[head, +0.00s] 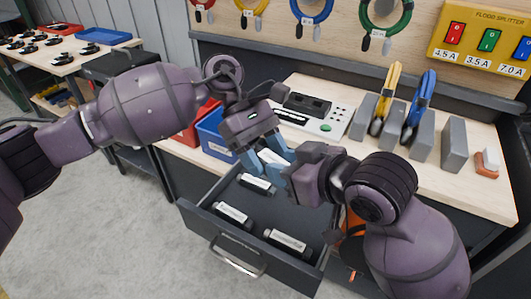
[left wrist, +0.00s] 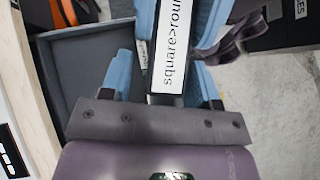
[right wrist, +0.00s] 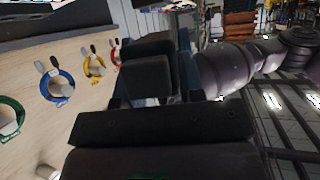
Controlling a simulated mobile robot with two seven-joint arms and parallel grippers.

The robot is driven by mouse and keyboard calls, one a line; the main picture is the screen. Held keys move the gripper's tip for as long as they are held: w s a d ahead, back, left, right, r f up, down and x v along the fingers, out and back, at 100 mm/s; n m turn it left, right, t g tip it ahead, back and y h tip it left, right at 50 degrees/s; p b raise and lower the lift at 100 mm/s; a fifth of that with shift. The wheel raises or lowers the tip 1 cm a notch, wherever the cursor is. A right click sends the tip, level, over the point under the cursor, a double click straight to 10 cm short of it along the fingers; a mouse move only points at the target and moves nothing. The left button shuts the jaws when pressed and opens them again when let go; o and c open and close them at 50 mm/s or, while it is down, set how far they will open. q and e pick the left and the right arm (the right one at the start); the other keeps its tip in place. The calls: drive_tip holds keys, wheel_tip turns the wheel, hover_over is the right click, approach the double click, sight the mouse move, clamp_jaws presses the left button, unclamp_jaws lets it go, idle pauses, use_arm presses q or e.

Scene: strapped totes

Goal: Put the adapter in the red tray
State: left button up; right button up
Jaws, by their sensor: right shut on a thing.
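An adapter (head: 272,157) with a white label is held above the open drawer, between my two grippers. In the left wrist view its label (left wrist: 170,45) reads "square>roun", the rest cut off. My right gripper (head: 284,172) is shut on it; the right wrist view shows its dark end (right wrist: 146,78). My left gripper (head: 258,152) has its blue fingers on either side of the adapter, with a gap visible, so it looks open. A red tray (head: 188,132) stands on the bench's left end, partly hidden by my left arm. Another red tray (head: 60,29) lies on the far-left table.
The open drawer (head: 222,237) holds several labelled adapters, one of them near its front (head: 287,241). A blue tray (head: 214,138) stands beside the nearer red one. A device (head: 312,112) and grey holders (head: 453,143) occupy the bench.

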use_arm(q)
drive_tip(key=c, duration=0.7)
drive_tip(key=shift+c, duration=0.5)
use_arm(e)
drive_tip(key=o, duration=1.1)
drive_tip(key=shift+c, duration=0.2)
